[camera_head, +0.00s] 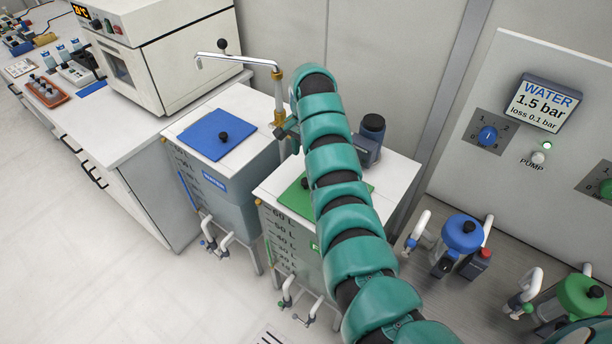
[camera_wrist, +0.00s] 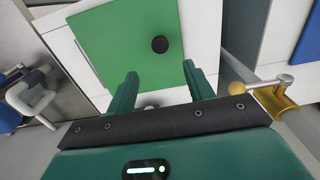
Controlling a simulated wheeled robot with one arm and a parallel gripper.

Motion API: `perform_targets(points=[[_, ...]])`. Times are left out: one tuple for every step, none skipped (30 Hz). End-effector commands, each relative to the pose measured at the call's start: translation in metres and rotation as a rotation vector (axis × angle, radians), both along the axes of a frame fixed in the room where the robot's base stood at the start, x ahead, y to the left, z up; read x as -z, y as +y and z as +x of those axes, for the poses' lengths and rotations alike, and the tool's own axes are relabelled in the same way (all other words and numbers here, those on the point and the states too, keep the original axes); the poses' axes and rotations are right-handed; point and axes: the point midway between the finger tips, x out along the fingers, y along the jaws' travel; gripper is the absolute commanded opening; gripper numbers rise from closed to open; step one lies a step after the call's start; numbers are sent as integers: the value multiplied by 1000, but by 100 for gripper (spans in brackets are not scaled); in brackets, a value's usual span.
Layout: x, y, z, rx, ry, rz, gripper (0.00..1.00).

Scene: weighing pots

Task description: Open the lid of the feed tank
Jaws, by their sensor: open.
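In the head view, one tank has a green lid (camera_head: 294,202) and stands behind my teal arm, which hides part of the lid. I cannot read which is the feed tank. In the wrist view, the green lid (camera_wrist: 120,50) lies flat and closed on the white tank top (camera_wrist: 205,50), with a black round knob (camera_wrist: 160,44). My gripper (camera_wrist: 160,80) is open and empty, its fingers pointing toward the knob but short of it.
A metal spout (camera_head: 235,60) with a brass fitting (camera_head: 279,100) rises behind the tanks; a brass fitting (camera_wrist: 275,97) also shows right of my gripper in the wrist view. A dark motor (camera_head: 370,135) stands on the green-lidded tank. A white oven (camera_head: 160,50) is at left.

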Motion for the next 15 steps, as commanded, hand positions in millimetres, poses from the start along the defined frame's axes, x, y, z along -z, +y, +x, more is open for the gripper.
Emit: perform_targets(points=[[8,0,-2,-1,9,-4,52],[13,0,-2,-1,8,-3,52],[20,0,-1,-1,4,-2,52],[26,0,-1,0,4,-1,52],[32,0,-1,-1,6,-1,52],[40,0,-1,0,7,-1,52],[47,0,-2,0,7,-1,52],[53,0,-2,0,8,-2,52],[58,0,-1,0,6,-1,52],[61,0,0,1,3,0,52],[65,0,0,1,2,0,52],[70,-1,-1,2,6,-1,52],[74,-1,-1,1,6,-2,52],[77,-1,-1,1,3,-1,52],[82,-1,0,1,1,0,52]])
